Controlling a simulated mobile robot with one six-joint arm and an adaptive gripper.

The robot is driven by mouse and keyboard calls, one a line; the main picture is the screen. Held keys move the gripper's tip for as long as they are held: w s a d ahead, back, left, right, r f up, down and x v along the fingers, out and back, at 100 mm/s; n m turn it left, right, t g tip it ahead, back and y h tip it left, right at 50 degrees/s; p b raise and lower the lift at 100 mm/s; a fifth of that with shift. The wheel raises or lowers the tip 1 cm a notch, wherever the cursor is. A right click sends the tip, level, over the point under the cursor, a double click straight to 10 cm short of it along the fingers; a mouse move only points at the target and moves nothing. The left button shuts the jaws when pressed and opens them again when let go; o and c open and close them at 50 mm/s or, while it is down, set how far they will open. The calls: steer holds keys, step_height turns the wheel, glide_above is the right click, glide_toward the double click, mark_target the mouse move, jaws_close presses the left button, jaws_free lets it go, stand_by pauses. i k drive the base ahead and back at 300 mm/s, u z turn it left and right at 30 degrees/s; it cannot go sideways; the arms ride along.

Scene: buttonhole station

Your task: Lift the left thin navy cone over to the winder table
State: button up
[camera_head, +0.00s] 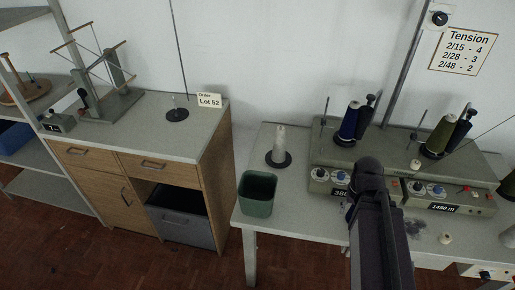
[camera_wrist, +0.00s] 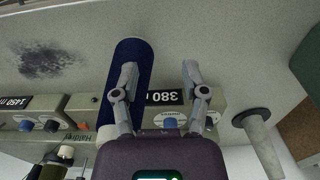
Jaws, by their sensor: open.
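A navy cone (camera_wrist: 124,78) with a pale tip stands on the table in front of the winding machines in the wrist view, which is upside down. In the head view my arm hides this spot. My gripper (camera_wrist: 159,72) is open. Its left finger overlaps the navy cone in the picture, and the space between the fingers looks empty. I cannot tell whether the finger touches the cone. Another navy cone (camera_head: 349,122) stands on top of the left machine in the head view. The table under the machines (camera_head: 300,215) is pale grey.
The left machine (camera_head: 325,178) and right machine (camera_head: 450,195) fill the table's back. A grey-white cone (camera_head: 279,143) on a dark disc and a green bin (camera_head: 257,193) stand to their left. An olive cone (camera_head: 440,135) is on the right machine. A cabinet (camera_head: 150,130) stands left, across a gap.

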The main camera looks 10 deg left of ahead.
mark_target(278, 150)
steer(key=u, duration=0.65)
steer(key=k, duration=0.95)
steer(key=z, duration=0.1)
steer(key=i, duration=0.85)
steer(key=u, duration=0.05)
